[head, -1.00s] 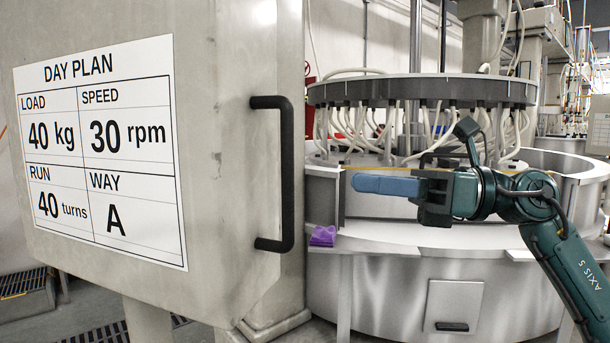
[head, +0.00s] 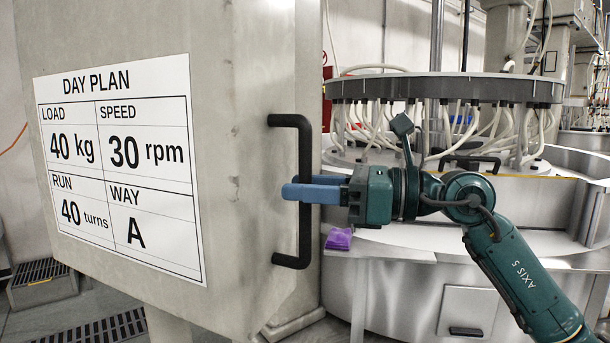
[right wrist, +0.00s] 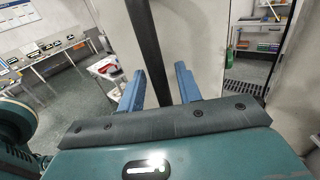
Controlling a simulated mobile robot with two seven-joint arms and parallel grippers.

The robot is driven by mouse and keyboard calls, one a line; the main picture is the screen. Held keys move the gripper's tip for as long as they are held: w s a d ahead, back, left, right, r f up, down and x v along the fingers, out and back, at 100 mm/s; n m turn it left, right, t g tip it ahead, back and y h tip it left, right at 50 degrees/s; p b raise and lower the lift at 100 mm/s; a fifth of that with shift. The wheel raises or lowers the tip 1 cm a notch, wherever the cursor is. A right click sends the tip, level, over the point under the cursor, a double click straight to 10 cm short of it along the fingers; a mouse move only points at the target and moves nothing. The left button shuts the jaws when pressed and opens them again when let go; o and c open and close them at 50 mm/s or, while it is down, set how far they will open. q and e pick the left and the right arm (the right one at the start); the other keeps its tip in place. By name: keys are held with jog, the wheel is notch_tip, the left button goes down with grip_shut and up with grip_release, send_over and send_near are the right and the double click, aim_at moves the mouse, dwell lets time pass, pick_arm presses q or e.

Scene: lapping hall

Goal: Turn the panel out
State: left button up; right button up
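The panel (head: 238,170) is a grey metal face at the left of the head view, carrying a white day plan sheet (head: 118,165) and a black upright bar handle (head: 305,240). My right gripper (head: 300,189) is at the middle of the handle, its blue fingers pointing left. In the right wrist view the handle (right wrist: 146,45) runs between the two spread fingers of my gripper (right wrist: 160,78), with gaps visible on both sides. The gripper is open around the handle. My left gripper is not in view.
A round steel machine (head: 400,285) with a dark ring (head: 445,88) of hanging hoses stands behind my right arm. A purple cloth (head: 339,239) lies on a ledge just right of the handle. The right wrist view shows a table (right wrist: 55,62) and a shelf (right wrist: 262,45) farther off.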

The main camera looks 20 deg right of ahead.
jog(key=shift+w+a, duration=0.15)
jog(key=shift+a, duration=0.1)
jog(key=shift+c, duration=0.4)
grip_shut()
